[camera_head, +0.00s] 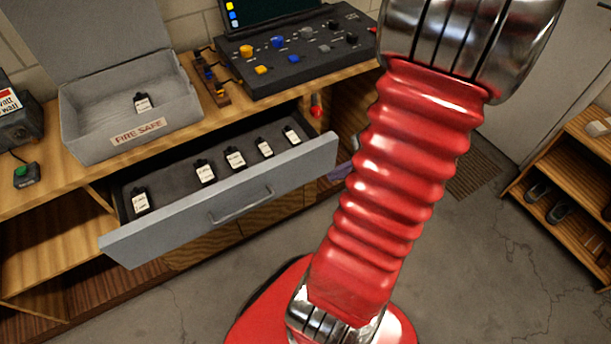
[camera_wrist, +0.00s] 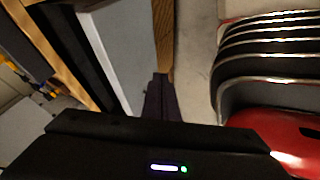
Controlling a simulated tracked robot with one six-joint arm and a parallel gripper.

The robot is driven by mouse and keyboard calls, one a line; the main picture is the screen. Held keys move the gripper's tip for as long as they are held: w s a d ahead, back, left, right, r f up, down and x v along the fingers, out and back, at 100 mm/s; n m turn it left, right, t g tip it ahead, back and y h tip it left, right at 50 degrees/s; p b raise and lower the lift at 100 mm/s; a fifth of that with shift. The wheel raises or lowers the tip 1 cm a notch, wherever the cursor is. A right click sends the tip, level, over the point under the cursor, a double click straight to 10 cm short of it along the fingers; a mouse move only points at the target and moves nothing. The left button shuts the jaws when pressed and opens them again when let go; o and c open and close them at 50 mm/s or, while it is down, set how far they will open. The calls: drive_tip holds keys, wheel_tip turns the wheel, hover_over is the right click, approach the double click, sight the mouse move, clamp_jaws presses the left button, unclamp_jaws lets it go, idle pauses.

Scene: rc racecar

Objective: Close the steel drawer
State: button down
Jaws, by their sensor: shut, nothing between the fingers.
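The steel drawer (camera_head: 290,180) is pulled out from under the wooden workbench, its grey front and bar handle facing the room. Several small black items with white labels lie inside it. In the wrist view a pale grey panel (camera_wrist: 122,55), likely the drawer front, runs down beside my gripper (camera_wrist: 161,88). My gripper's dark fingers are shut and empty, pointing past the panel's right side. I cannot tell whether they touch it. In the head view my red ribbed arm covers the area right of the drawer, and my gripper is not clearly visible.
An open grey fire safe box (camera_head: 130,110) with one labelled item stands on the bench (camera_head: 55,185). A black control console (camera_head: 300,55) sits behind the drawer. A wooden shelf (camera_head: 570,170) with shoes stands at the right.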

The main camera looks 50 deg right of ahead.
approach(298, 179)
wheel_tip(298, 179, down, 4)
drive_tip(key=s+a, duration=0.1)
drive_tip(key=a, duration=0.1)
drive_tip(key=shift+w+d+r, duration=0.1)
drive_tip(key=shift+w+d, duration=0.15)
drive_tip(key=shift+w, duration=0.65)
drive_tip(key=shift+w+d, duration=0.2)
drive_tip(key=shift+w, duration=0.65)
